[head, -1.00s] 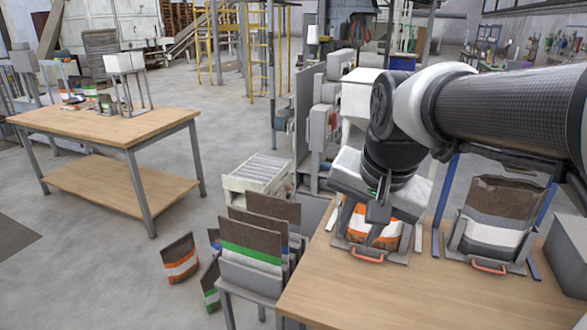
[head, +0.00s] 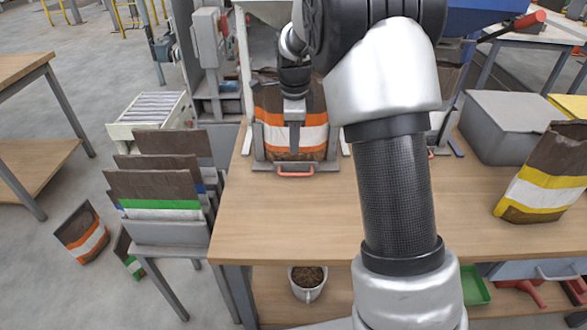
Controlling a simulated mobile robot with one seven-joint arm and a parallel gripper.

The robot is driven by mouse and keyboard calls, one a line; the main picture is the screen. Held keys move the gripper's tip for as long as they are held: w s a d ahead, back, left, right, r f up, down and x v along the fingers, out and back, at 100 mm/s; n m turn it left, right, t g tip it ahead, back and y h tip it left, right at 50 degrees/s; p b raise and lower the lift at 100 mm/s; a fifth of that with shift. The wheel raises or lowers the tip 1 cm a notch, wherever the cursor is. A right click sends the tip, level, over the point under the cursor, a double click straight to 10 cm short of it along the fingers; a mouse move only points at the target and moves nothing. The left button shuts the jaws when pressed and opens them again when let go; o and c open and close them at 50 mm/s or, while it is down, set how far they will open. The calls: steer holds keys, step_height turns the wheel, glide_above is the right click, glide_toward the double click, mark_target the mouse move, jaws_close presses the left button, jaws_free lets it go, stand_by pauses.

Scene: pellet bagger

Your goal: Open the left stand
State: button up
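The left stand (head: 258,155) is a grey metal frame near the back left of the wooden bench, with an orange handle (head: 295,172) low at its front. A brown bag with orange and white bands (head: 313,137) stands upright in it. My gripper (head: 294,150) points down in front of the bag, above the handle. Its fingers look like one narrow grey strip from here, so I cannot tell whether they are open or whether they touch the bag. The right stand (head: 440,128) is mostly hidden behind my arm.
A grey box (head: 510,125) and a yellow-banded brown bag (head: 543,180) are on the right of the bench (head: 270,225). A rack of brown bags (head: 160,205) stands to the left. A bucket of pellets (head: 307,280) is below. The bench's front left is clear.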

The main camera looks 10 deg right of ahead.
mark_target(294, 175)
steer(key=f, duration=0.4)
steer(key=w+f+b, duration=0.1)
steer(key=f, duration=0.3)
steer(key=w+f, duration=0.1)
steer(key=f, duration=0.4)
steer(key=shift+w+d+b, duration=0.25)
steer(key=shift+b, duration=0.15)
jaws_close()
